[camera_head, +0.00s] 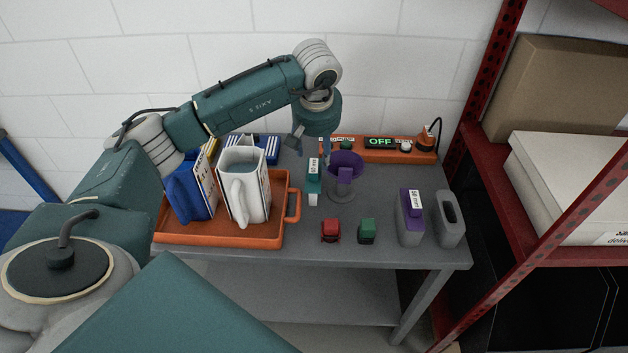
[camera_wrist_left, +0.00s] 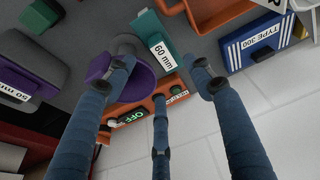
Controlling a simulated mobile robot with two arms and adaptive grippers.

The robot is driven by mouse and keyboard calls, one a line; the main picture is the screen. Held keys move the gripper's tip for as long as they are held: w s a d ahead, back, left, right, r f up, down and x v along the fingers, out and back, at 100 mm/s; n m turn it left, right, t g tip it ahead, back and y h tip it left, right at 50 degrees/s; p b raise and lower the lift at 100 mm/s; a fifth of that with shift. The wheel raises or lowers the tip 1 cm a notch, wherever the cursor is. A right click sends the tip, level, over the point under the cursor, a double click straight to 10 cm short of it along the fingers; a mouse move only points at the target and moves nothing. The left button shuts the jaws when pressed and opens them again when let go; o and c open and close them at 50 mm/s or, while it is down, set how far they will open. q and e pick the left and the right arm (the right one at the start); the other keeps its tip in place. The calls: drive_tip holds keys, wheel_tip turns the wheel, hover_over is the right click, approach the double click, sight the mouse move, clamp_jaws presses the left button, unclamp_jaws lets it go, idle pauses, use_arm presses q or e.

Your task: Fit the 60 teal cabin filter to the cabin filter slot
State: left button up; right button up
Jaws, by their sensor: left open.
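The teal cabin filter (camera_head: 314,186), a small block with a white label, is on the grey table beside a purple cup-like piece. Its label reads 60 mm in the left wrist view, where the teal block (camera_wrist_left: 147,27) shows at the top. My left gripper (camera_head: 325,150) is above and just behind the filter. In the left wrist view my left gripper (camera_wrist_left: 162,80) has its fingers spread, with nothing between them, apart from the filter. A grey upright housing (camera_head: 449,217) with a dark opening stands at the table's right; I cannot tell whether it is the cabin filter slot. My right gripper is not in view.
A purple piece (camera_head: 410,217) labelled 50 mm stands beside the housing. The purple cup (camera_head: 345,160) crowds the filter's right. Red (camera_head: 331,231) and green (camera_head: 367,231) blocks sit in front. An orange tray (camera_head: 273,238) holds a jug. An orange power strip (camera_head: 425,156) lies behind.

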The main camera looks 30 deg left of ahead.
sight(316, 166)
use_arm(q)
drive_tip(key=shift+x, duration=1)
drive_tip(key=shift+f+p, duration=0.15)
drive_tip(key=shift+p, duration=0.15)
drive_tip(key=p+x, duration=0.2)
drive_tip(key=x, duration=0.2)
drive_tip(key=shift+a+f, duration=0.15)
drive_tip(key=shift+f, duration=0.05)
drive_tip(key=shift+w+a+f, duration=0.1)
drive_tip(key=shift+f, duration=0.15)
drive_tip(key=shift+c, duration=0.8)
clamp_jaws()
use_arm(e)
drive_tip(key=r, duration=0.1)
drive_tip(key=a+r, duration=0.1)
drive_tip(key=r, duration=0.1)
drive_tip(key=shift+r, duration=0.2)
